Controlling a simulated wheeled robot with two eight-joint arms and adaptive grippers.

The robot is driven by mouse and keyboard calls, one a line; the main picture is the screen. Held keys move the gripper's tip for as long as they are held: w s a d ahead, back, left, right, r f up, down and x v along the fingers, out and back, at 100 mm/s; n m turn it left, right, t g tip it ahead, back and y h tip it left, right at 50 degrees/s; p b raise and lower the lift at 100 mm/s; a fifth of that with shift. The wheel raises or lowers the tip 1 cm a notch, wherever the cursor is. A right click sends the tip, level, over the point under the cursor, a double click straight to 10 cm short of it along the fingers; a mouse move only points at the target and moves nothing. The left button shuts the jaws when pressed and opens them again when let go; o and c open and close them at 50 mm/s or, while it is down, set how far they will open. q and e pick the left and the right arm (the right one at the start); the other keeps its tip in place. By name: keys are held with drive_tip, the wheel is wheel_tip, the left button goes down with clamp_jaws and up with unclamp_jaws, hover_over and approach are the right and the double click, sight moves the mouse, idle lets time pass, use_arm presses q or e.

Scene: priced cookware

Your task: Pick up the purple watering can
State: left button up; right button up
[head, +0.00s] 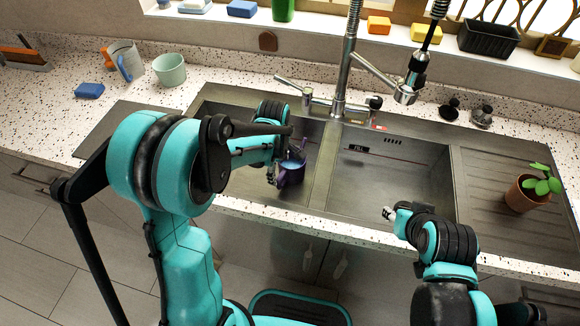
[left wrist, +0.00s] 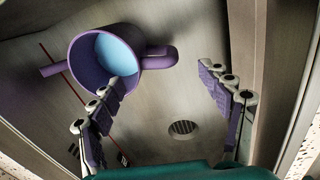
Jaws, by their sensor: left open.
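The purple watering can (head: 291,172) is in the left sink basin (head: 316,185), partly hidden by my left gripper in the head view. In the left wrist view the can (left wrist: 90,62) shows its open mouth and light blue inside, with its handle to the right and its spout to the left. My left gripper (head: 277,163) is over the left basin, close to the can. Its fingers (left wrist: 163,84) are spread, and the left finger overlaps the can's lower rim in the picture; I cannot tell whether they touch. My right gripper (head: 390,213) is by the right basin's front edge, its jaws unclear.
The metal tap (head: 340,70) stands behind the sink. The right basin (head: 390,175) is empty. A potted plant (head: 522,193) is on the right drainboard.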

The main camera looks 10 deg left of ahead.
sight(281, 180)
use_arm(q)
drive_tip(key=shift+w+f, duration=0.15)
drive_tip(key=shift+f, duration=0.25)
wheel_tip(281, 180, down, 3)
drive_tip(key=shift+r+n+b, duration=0.15)
drive_tip(key=shift+n+b, duration=0.15)
drive_tip(key=shift+b, duration=0.3)
drive_tip(key=f+b, duration=0.1)
drive_tip(key=f, duration=0.2)
drive_tip(key=f+b, duration=0.1)
drive_tip(key=f, duration=0.1)
drive_tip(key=shift+w+d+f+b, duration=0.1)
drive_tip(key=shift+w+b, duration=0.2)
use_arm(e)
wheel_tip(281, 180, down, 4)
drive_tip(key=shift+r, duration=0.15)
use_arm(q)
drive_tip(key=shift+c, duration=0.9)
use_arm(e)
drive_tip(key=shift+r, duration=0.1)
use_arm(q)
clamp_jaws()
drive_tip(key=shift+r, duration=0.2)
drive_tip(key=shift+r+p, duration=2.1)
drive_tip(key=shift+r, duration=2.75)
use_arm(e)
drive_tip(key=shift+r, duration=2)
